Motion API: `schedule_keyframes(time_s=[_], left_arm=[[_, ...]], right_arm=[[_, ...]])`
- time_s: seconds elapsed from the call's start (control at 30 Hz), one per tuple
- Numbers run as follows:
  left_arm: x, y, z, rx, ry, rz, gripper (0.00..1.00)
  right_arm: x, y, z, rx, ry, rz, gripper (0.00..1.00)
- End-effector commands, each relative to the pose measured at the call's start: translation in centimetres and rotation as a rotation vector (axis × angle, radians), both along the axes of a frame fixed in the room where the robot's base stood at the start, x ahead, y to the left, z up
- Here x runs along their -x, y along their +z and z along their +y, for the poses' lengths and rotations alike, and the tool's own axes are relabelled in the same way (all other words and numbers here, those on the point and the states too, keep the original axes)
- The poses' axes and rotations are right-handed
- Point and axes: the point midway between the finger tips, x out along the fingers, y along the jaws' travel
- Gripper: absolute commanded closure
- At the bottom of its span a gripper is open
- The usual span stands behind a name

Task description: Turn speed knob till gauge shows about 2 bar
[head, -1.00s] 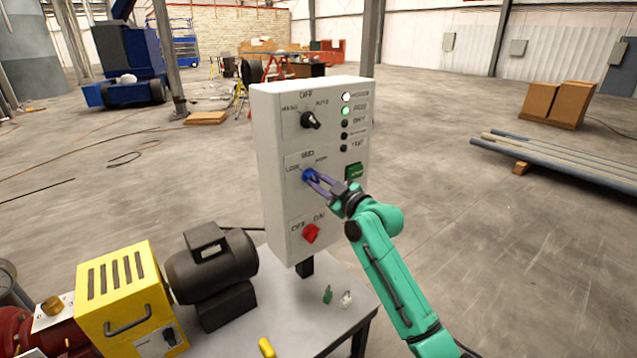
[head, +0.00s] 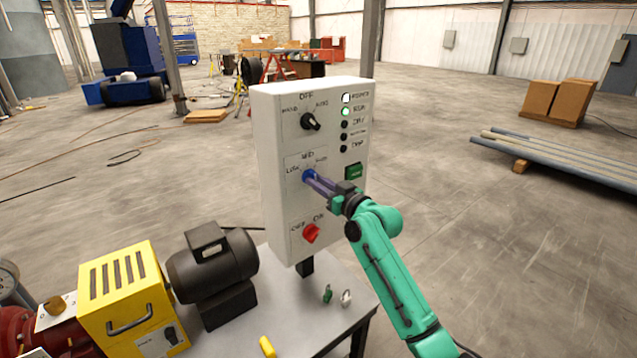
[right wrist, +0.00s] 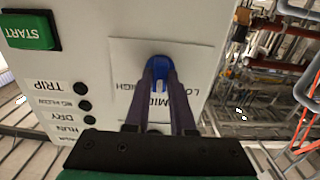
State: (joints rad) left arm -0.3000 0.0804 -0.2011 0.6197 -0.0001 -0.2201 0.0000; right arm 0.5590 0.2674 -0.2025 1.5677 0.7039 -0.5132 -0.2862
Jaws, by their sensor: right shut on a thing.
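The blue speed knob (head: 308,176) sits midway up the white control panel (head: 275,200), with LOW, MID and HIGH printed around it. My right gripper (head: 313,178) is shut on this knob. In the right wrist view both fingers (right wrist: 161,85) pinch the blue knob (right wrist: 158,64), and its pale mark faces the MID label. A round gauge (head: 9,270) shows at the left edge of the head view, cut off, and I cannot read it. My left gripper is not in view.
A black selector (head: 310,121) is above the knob and a red switch (head: 311,233) below. The green START button (head: 353,171) is close beside my gripper. The white and green lamps (head: 346,111) are lit. A motor (head: 212,265) and yellow guard (head: 125,300) stand left.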

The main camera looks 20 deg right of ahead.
Motion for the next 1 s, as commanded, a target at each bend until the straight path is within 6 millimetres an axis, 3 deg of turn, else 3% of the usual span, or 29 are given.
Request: schedule_keyframes(time_s=[0.33,0.37,0.4,0.43,0.8,1.0], left_arm=[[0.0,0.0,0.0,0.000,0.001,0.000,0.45],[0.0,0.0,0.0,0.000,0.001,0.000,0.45],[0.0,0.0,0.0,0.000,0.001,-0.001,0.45],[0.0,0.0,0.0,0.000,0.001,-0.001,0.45],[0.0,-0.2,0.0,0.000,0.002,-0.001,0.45],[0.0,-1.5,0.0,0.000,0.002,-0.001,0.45]], right_arm=[[0.0,-0.3,0.1,-0.001,0.001,0.006,1.00],[0.0,-0.3,0.1,-0.001,0.001,0.006,0.66],[0.0,-0.3,0.1,-0.001,0.001,0.006,0.51],[0.0,-0.2,0.1,-0.001,0.001,0.005,0.47],[0.3,-0.2,-0.2,0.000,0.000,0.002,0.47],[3.2,-0.6,-1.3,0.003,0.000,0.001,0.47]])
